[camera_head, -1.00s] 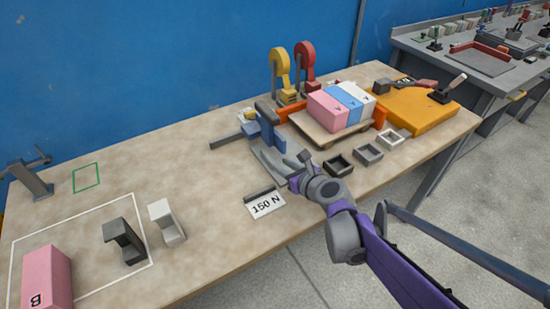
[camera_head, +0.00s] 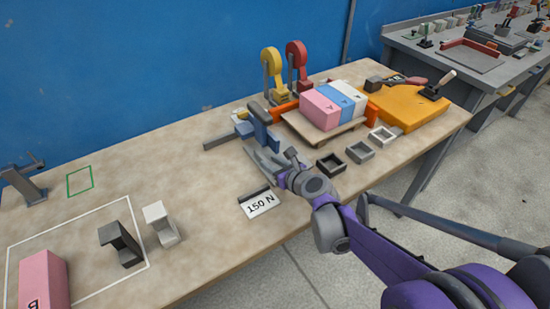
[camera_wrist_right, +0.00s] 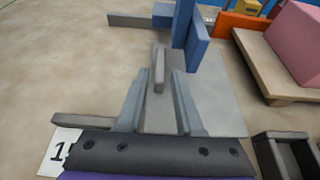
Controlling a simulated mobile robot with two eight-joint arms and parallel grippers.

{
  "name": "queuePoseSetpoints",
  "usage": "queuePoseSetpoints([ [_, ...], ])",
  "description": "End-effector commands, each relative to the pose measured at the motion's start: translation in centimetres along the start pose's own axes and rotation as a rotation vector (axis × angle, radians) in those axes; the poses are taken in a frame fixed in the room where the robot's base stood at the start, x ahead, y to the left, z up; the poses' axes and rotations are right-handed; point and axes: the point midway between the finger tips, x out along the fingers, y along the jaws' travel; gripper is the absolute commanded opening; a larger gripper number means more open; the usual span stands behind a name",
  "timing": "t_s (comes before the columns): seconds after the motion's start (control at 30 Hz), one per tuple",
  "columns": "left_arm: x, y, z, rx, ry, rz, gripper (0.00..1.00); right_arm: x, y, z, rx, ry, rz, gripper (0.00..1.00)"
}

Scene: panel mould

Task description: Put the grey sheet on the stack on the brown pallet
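The grey sheet (camera_wrist_right: 222,95) lies flat on the table under my right gripper, beside the blue upright stop, in the right wrist view. A narrow grey upright piece (camera_wrist_right: 158,72) stands between the fingers; I cannot tell if it is part of the sheet. My right gripper (camera_wrist_right: 160,90) is open, with a finger on each side and a gap to that piece. In the head view it (camera_head: 272,163) partly covers the sheet. The brown pallet (camera_head: 343,132) stands to its right, carrying a stack of pink, blue and white blocks (camera_head: 328,105). My left gripper is not in view.
The blue stop (camera_head: 261,115) is close beyond the gripper. Small open trays (camera_head: 360,152) line the front right. An orange board (camera_head: 412,106) lies farther right. A 150 N card (camera_head: 259,203) lies in front.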

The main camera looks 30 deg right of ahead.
Motion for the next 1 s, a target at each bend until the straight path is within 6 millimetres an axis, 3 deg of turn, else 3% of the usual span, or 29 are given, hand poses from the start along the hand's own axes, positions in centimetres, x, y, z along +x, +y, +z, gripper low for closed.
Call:
queuePoseSetpoints([
  [0.33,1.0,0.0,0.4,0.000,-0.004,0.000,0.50,4.7,-0.1,-0.2,0.000,0.000,0.001,0.35],
  [0.63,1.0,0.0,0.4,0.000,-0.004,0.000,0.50,5.1,-0.1,-0.1,0.000,0.000,0.000,0.35],
  [0.83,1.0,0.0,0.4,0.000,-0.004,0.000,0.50,5.1,-0.1,-0.1,0.000,0.000,0.000,0.00],
  [1.0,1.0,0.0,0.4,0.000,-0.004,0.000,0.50,5.1,-0.1,-0.2,0.000,0.000,0.000,0.00],
])
